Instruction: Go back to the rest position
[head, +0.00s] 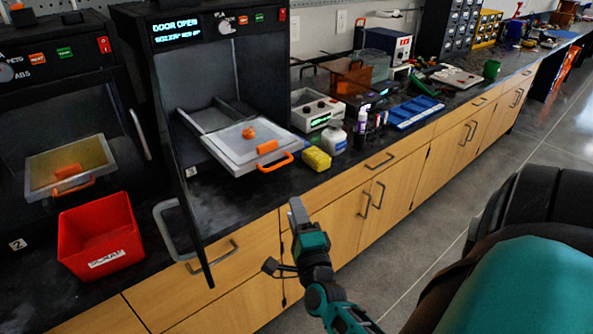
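My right gripper (297,212) is in front of the wooden cabinet fronts, below the counter edge. It shows nearly edge-on, so I cannot tell whether its fingers are open or shut, and I see no object held in it. My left gripper is not in view. The machine (220,32) reading "DOOR OPEN" stands on the counter, its door (176,150) swung out to the left. Its tray (225,150) is pulled out, with a small orange object (249,132) on it.
A red "SCRAP" bin (100,236) sits on the counter before a second machine (55,80). The open door's handle (176,230) juts forward. Floor (440,235) is clear at right.

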